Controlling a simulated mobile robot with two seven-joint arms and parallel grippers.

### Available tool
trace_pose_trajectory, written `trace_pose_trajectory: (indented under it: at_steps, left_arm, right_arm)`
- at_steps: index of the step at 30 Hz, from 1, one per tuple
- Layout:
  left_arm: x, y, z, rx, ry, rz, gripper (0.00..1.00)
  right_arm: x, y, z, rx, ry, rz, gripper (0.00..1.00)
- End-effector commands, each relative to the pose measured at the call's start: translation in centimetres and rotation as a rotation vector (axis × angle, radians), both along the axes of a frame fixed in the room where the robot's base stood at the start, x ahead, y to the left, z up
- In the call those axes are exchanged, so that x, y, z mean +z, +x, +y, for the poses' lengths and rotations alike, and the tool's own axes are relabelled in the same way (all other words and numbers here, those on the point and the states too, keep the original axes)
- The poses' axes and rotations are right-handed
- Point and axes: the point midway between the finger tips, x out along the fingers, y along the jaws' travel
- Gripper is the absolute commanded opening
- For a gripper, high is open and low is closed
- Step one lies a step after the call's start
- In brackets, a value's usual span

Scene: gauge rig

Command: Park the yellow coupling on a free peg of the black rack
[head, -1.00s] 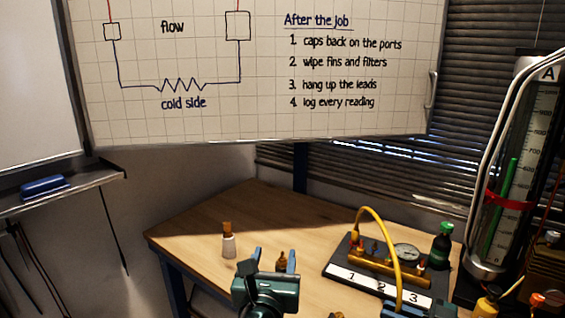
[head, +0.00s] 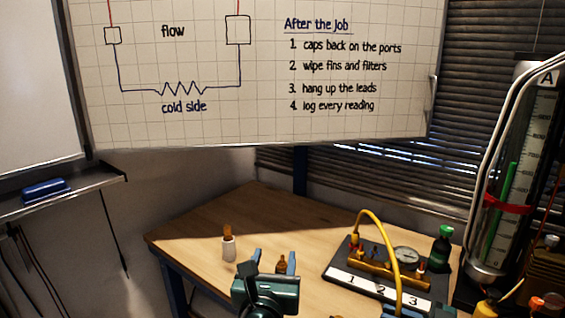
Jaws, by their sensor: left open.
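My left gripper (head: 274,262) is open at the bottom middle, with its two blue fingers pointing up the picture. A small brown bottle shows between or behind the fingers; I see no contact. A yellow hose (head: 372,213) arches over the gauge rig and drops past its front right side to the bottom edge; its lower end is hidden. A yellow fitting (head: 487,306) is partly cut off at the bottom right; I cannot tell if it is the coupling. Blue-grey parts at the bottom edge may be my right gripper (head: 425,309), mostly cut off.
The gauge rig, a brass manifold on a black base (head: 333,268) marked 1, 2, 3, has a round gauge (head: 405,255). A dark green bottle (head: 442,247) stands beside it. A corked white bottle (head: 229,247) stands left. A tall glass column (head: 510,190) stands right. Table space between is clear.

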Motion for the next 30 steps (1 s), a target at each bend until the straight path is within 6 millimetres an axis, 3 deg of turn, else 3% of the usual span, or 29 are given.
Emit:
trace_pose_trajectory:
  at_steps: [20,30]
  left_arm:
    - [-0.6,0.0,0.0,0.0,0.0,0.0,0.51]
    - [0.3,0.0,0.0,0.0,0.0,0.0,0.51]
  right_arm:
    - [-1.3,0.0,0.0,0.0,0.001,0.0,0.0]
    - [-0.6,0.0,0.0,0.0,0.001,0.001,0.0]
